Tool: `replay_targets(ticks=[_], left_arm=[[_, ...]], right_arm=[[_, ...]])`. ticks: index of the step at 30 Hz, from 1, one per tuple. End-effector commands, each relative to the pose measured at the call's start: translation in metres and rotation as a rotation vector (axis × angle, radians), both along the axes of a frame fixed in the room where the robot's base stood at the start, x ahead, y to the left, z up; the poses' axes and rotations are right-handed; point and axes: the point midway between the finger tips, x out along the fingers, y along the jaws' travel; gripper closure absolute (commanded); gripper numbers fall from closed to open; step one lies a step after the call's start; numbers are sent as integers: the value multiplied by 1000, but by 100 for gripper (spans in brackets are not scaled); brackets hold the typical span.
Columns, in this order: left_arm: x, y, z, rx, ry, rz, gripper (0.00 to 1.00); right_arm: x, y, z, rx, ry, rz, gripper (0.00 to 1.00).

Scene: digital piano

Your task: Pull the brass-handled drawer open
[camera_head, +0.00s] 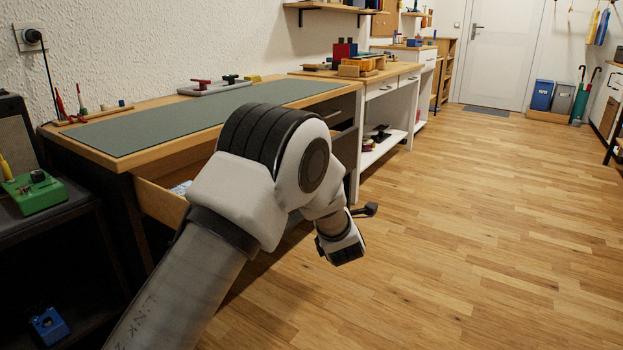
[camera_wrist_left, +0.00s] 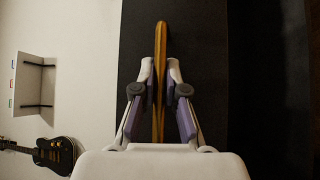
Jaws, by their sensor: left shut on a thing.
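The drawer (camera_head: 160,202) stands out from under the front edge of the desk in the head view, partly open. Its pale wooden side wall shows, with something light and bluish inside. My arm covers its front and handle there. In the left wrist view, my left gripper (camera_wrist_left: 160,78) is shut on a thin yellow-brown bar (camera_wrist_left: 161,40), seen edge-on between the two fingers. It looks like the brass handle. My right gripper is in neither view.
The desk (camera_head: 115,158) has a grey-green mat (camera_head: 190,115) and small tools on top. A dark stand with a green device (camera_head: 36,191) is at the left. A white-framed workbench (camera_head: 372,95) stands beyond. The wooden floor (camera_head: 460,220) at the right is clear.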

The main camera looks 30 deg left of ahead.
Motion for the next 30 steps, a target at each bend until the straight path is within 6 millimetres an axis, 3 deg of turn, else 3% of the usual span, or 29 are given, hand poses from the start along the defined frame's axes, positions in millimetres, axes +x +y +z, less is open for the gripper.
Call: replay_targets(ticks=[12, 15, 25, 30], left_arm=[[0, -2, -1, -1, 1, 0, 100], [0, -2, -1, -1, 1, 0, 63], [-2, -4, 0, 0, 0, 0, 63], [-20, -20, -4, 3, 3, -1, 63]], right_arm=[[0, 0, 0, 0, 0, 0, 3], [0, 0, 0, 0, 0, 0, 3], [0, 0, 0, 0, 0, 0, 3], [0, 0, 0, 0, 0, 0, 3]])
